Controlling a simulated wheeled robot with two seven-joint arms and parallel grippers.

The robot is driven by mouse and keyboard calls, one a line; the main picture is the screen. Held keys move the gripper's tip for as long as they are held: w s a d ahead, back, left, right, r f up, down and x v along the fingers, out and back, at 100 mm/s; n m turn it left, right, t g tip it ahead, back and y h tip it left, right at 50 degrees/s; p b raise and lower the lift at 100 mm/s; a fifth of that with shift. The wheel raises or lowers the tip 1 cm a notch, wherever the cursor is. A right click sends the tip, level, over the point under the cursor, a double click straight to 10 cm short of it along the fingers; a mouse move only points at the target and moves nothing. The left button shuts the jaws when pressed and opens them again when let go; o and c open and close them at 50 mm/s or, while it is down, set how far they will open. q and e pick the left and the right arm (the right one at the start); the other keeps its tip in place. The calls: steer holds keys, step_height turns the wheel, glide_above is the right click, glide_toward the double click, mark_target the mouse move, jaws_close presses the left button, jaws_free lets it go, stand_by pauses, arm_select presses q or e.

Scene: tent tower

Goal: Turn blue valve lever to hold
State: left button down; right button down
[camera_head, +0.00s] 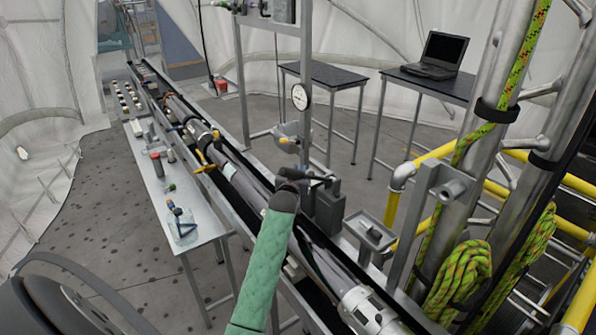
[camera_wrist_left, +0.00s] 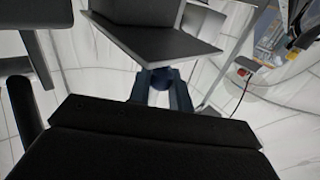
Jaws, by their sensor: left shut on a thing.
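My left arm, in a green sleeve, comes up from the bottom of the head view. Its dark left gripper (camera_head: 318,180) is at the pipe rack, beside a dark grey block. In the left wrist view the two fingers of the left gripper (camera_wrist_left: 160,92) stand on either side of a dark blue rounded piece (camera_wrist_left: 160,77), which looks like the end of the blue valve lever. The gripper is shut on it. The rest of the lever and its valve body are hidden, so its angle cannot be told. My right gripper is in neither view.
A pressure gauge (camera_head: 300,97) and a small valve (camera_head: 287,140) are on the frame behind the gripper. A narrow table (camera_head: 150,185) with tools stands left of the long rack. Steel posts with coiled green rope (camera_head: 458,285) stand close on the right. A laptop (camera_head: 437,56) sits behind.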

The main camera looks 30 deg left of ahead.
arm_select(q)
steer(key=shift+d+n+y, duration=0.15)
steer(key=shift+n+y, duration=0.15)
steer(key=c, duration=1.3)
jaws_free()
steer(key=shift+d, duration=0.1)
steer(key=shift+s, duration=0.1)
steer(key=shift+s+d+f+b, duration=0.1)
steer(key=shift+s+f+b, duration=0.05)
steer(key=shift+s+b, duration=0.15)
steer(key=shift+b+v, duration=0.65)
steer(key=shift+v, duration=0.4)
steer(key=shift+r+b+v, duration=0.15)
steer(key=shift+b+v, duration=0.35)
steer(key=shift+v, duration=0.7)
steer(key=shift+r+b+v, duration=0.1)
steer(key=shift+b+v, duration=0.4)
steer(key=shift+v, duration=0.75)
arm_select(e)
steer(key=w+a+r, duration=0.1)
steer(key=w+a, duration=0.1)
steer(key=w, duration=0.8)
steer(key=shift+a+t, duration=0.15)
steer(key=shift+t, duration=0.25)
